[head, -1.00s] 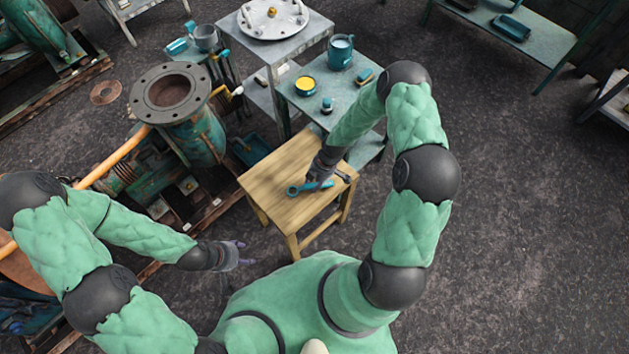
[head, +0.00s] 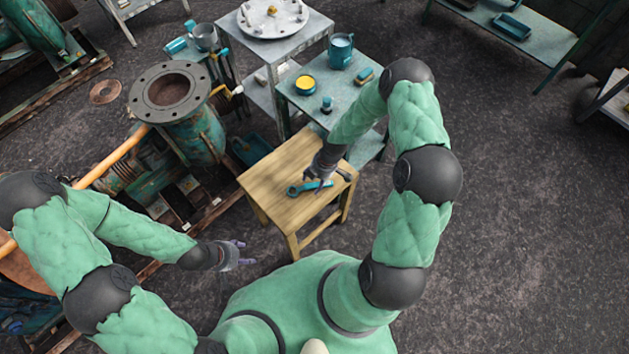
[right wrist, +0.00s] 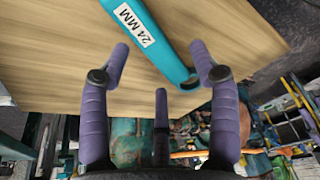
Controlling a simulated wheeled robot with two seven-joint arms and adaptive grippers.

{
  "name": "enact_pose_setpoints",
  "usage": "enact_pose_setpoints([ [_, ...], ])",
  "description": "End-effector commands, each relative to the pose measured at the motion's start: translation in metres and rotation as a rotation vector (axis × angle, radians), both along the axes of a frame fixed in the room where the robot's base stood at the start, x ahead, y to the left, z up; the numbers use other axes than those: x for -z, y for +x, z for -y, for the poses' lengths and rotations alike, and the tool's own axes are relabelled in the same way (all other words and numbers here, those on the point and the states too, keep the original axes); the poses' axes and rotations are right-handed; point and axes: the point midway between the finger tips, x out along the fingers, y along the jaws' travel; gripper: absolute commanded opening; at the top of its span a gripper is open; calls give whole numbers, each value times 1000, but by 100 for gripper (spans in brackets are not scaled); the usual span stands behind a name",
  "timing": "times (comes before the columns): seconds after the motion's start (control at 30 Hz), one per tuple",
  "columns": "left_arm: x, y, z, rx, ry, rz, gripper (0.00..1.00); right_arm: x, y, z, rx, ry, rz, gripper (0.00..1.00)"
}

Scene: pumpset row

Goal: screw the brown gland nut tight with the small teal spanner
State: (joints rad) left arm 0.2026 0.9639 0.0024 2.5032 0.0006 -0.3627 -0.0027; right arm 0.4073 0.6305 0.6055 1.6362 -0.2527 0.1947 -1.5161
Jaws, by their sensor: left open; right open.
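A teal spanner (head: 300,189) lies on the wooden stool top. In the right wrist view the spanner (right wrist: 163,50) has a white "24 MM" label and runs between my spread fingers. My right gripper (head: 319,181) is open over the spanner's handle and not closed on it; the right wrist view also shows the open fingers (right wrist: 160,58). I cannot tell whether they touch it. My left gripper (head: 241,255) is open and empty, low to the left of the stool. I cannot make out the brown gland nut; the teal pump (head: 203,140) with a rusty flange stands left of the stool.
The wooden stool (head: 268,180) also carries a small dark item at its right edge. Behind it, a grey table (head: 312,108) holds a teal mug (head: 340,52), a yellow-topped tin (head: 305,84) and small items. The floor to the right is clear.

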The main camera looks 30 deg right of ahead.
Motion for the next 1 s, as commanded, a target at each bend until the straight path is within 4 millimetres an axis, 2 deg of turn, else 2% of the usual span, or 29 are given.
enact_pose_setpoints([
  [0.3,0,0,0,0,0,0,60,-58,-2,17,1,-2,4,62],
  [0.5,0,0,0,0,0,0,60,-89,-4,25,1,-1,3,62],
  [0.7,0,0,0,0,0,0,60,-104,-6,29,1,0,1,62],
  [1.0,0,0,0,0,0,0,60,-106,-6,29,1,1,0,62],
])
